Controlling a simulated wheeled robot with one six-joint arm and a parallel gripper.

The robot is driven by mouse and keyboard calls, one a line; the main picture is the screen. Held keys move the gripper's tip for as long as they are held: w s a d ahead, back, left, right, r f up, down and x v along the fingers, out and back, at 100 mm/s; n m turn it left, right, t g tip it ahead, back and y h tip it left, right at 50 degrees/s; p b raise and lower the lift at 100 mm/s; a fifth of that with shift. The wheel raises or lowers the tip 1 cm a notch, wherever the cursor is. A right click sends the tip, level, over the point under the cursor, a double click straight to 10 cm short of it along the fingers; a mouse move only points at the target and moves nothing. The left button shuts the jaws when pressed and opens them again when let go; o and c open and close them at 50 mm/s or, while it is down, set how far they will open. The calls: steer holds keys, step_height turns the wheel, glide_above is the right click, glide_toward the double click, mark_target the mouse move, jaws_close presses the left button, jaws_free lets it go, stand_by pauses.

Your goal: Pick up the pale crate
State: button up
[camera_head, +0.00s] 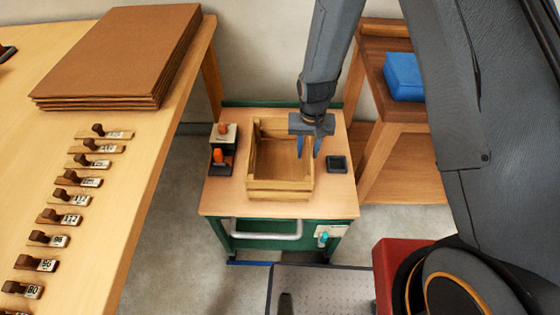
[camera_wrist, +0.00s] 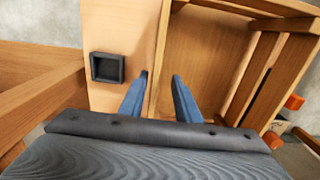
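The pale crate (camera_head: 280,189) is an open wooden box with slatted walls. It stands upright on the wooden top of a small green cart (camera_head: 335,205), and its inside looks empty. My gripper (camera_head: 309,155) points down at the crate's right wall, with one finger on the inner side and one on the outer side. In the wrist view the two blue fingers (camera_wrist: 160,76) are apart, with the crate's wall edge between them. The crate (camera_wrist: 205,48) fills the right part of that view. I cannot tell whether either finger touches the wall.
A small black square tray (camera_head: 337,164) sits right of the crate. A black holder with orange-topped items (camera_head: 221,158) sits close on its left. A long table (camera_head: 110,225) with brown sheets (camera_head: 125,50) is at left. A wooden stand with a blue block (camera_head: 403,77) is at right.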

steer(key=shift+d+f+p, duration=0.2)
steer(key=shift+f+p, duration=0.3)
steer(key=shift+f, duration=0.9)
steer(key=shift+d+f+p, duration=0.15)
steer(key=shift+f+p, duration=0.3)
steer(key=shift+f, duration=0.95)
jaws_close()
steer(key=shift+w+r, duration=0.1)
